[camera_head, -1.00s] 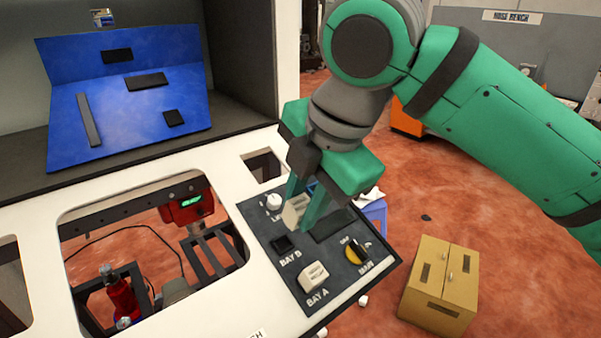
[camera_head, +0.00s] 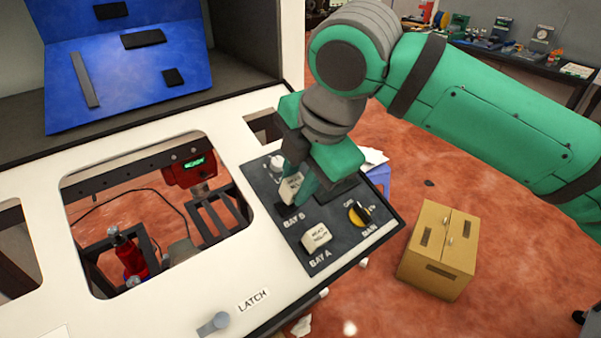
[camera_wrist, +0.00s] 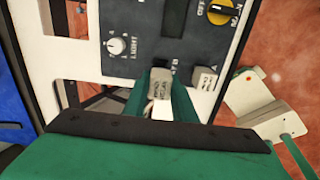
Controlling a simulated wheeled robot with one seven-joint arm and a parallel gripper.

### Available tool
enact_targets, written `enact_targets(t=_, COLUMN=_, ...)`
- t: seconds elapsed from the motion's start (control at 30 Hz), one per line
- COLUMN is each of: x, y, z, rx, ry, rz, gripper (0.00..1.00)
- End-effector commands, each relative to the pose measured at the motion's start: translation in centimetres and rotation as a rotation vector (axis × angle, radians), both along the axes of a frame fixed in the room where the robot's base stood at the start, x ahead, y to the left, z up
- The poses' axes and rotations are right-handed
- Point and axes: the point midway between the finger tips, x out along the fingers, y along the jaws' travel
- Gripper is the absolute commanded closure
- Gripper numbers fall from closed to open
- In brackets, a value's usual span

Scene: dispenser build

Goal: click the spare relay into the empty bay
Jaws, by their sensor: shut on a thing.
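The spare relay (camera_head: 290,188), a small off-white block, is between the fingers of my gripper (camera_head: 298,190), which is shut on it. It is over the BAY B spot of the dark control panel (camera_head: 359,237), just above that label. The relay and fingers hide the bay's socket, so I cannot tell whether the relay is in it or above it. The wrist view shows the held relay (camera_wrist: 158,86) between the green fingers, below the panel's lettering. A similar off-white relay (camera_head: 316,236) sits in BAY A, and it also shows in the wrist view (camera_wrist: 204,78).
A yellow and black MAIN knob (camera_head: 358,213) is right of the bays. A light round knob (camera_head: 277,164) is at the panel's upper left. A grey latch (camera_head: 213,324) is on the white bench front. A cardboard box (camera_head: 440,250) stands on the floor at right.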

Motion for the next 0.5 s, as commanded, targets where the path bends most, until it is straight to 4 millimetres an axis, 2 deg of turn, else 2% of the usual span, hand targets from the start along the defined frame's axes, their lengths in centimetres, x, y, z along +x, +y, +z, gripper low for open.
enact_targets(t=0.2, x=0.5, y=0.4, z=-1.7, rx=0.001, ry=0.001, rz=0.002, gripper=1.00)
enact_targets(t=0.5, x=1.0, y=0.8, z=-3.2, rx=0.000, ry=0.000, rz=0.001, gripper=1.00)
